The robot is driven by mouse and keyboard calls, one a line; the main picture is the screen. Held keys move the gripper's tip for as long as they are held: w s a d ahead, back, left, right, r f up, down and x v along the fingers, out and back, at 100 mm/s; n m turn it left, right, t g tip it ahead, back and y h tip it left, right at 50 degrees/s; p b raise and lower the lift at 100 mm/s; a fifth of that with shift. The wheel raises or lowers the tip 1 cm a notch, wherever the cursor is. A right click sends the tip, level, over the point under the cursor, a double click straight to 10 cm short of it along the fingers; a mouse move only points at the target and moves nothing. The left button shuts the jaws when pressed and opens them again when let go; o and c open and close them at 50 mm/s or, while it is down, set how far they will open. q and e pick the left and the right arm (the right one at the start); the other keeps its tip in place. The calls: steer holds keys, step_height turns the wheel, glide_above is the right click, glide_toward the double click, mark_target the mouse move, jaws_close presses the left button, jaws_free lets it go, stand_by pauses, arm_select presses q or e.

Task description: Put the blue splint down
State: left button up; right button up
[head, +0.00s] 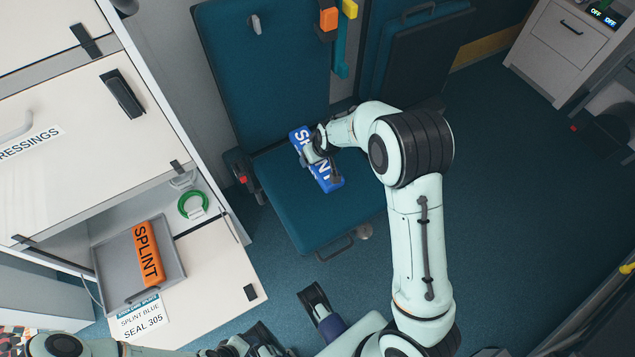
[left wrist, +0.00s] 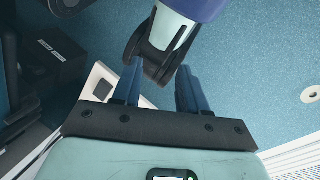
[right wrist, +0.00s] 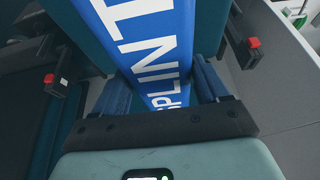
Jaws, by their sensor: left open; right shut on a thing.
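The blue splint (head: 328,179), with white lettering, is over the teal fold-down seat (head: 291,208). I cannot tell whether it touches the cushion. My right gripper (head: 317,154) is shut on it around its middle. In the right wrist view the blue splint (right wrist: 150,45) runs between the two fingers of the right gripper (right wrist: 165,88). My left gripper (left wrist: 158,92) is open and empty in the left wrist view. It is low in the head view, away from the seat.
An orange splint (head: 148,254) lies in a grey tray (head: 106,262) on the open cabinet shelf at left. A green ring (head: 184,212) lies behind it. A label card (head: 142,317) reads "splint blue, seal 305". Open floor (head: 520,190) extends at right.

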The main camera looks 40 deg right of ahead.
steer(key=b, duration=0.3)
glide_above(315, 183)
steer(key=s, duration=0.1)
step_height(315, 183, down, 10)
steer(key=shift+s+a+f, duration=0.1)
steer(key=shift+s+f, duration=0.05)
step_height(315, 183, down, 4)
steer(key=shift+f+b, duration=0.1)
steer(key=shift+b, duration=0.3)
arm_select(q)
steer(key=w+a+f+t+y, duration=0.1)
steer(key=w+a+f+t, duration=0.1)
steer(key=w+f, duration=0.3)
steer(key=shift+w+a+n, duration=0.3)
steer(key=shift+w+a, duration=0.35)
steer(key=shift+w, duration=0.25)
steer(key=shift+f, duration=0.15)
arm_select(e)
steer(key=shift+f, duration=0.2)
steer(key=o, duration=1.1)
arm_select(q)
steer(key=shift+w+f, duration=0.1)
steer(key=shift+w, duration=0.05)
arm_select(e)
steer(key=shift+r, duration=0.1)
